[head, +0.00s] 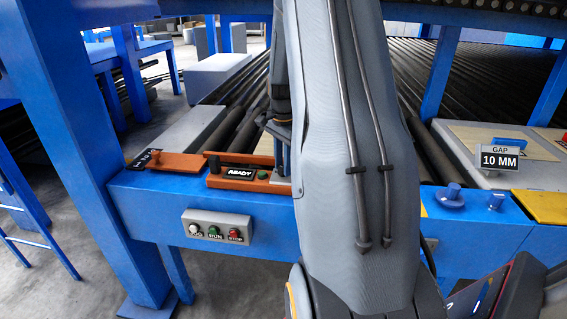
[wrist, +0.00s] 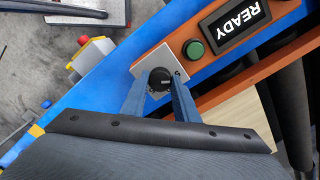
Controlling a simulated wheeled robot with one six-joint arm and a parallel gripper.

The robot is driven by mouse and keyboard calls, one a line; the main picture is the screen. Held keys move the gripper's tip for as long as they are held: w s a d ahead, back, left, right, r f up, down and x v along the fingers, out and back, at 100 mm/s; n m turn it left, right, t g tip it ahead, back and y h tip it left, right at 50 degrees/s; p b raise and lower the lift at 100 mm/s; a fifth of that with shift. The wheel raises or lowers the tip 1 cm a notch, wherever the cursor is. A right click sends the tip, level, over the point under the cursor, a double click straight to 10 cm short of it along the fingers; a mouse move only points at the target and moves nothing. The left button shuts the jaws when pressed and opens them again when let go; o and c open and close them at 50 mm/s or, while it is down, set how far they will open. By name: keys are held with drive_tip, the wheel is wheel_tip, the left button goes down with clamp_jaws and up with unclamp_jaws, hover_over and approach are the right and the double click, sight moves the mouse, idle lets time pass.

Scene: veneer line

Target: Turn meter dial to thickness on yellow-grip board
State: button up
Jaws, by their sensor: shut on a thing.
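The meter (wrist: 190,45) is an orange-brown frame with a READY display (wrist: 235,22) and a green button (wrist: 194,48). A black round dial (wrist: 159,79) sits on a pale square plate at its end. My gripper (wrist: 158,92) is shut on the dial, with one blue-grey finger on each side. The dial's pointer reading is too small to tell. In the head view the meter (head: 214,181) lies on the blue beam, and my arm hides its dial end. I cannot make out a yellow-grip board for certain; a dark label (head: 148,158) at the left is unreadable.
A grey box with JOG, RUN and STOP buttons (head: 217,226) hangs on the blue beam's front. At the right are a GAP 10 MM sign (head: 500,158), blue knobs (head: 453,192) and a yellow plate (head: 545,206). Dark rollers (head: 240,120) run behind.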

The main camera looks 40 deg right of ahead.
drive_tip(key=shift+n, duration=0.4)
drive_tip(key=o, duration=1.1)
drive_tip(key=shift+c, duration=0.2)
drive_tip(key=shift+r, duration=0.1)
wheel_tip(320, 180, up, 8)
drive_tip(key=shift+f+b, duration=0.2)
drive_tip(key=shift+b, duration=0.65)
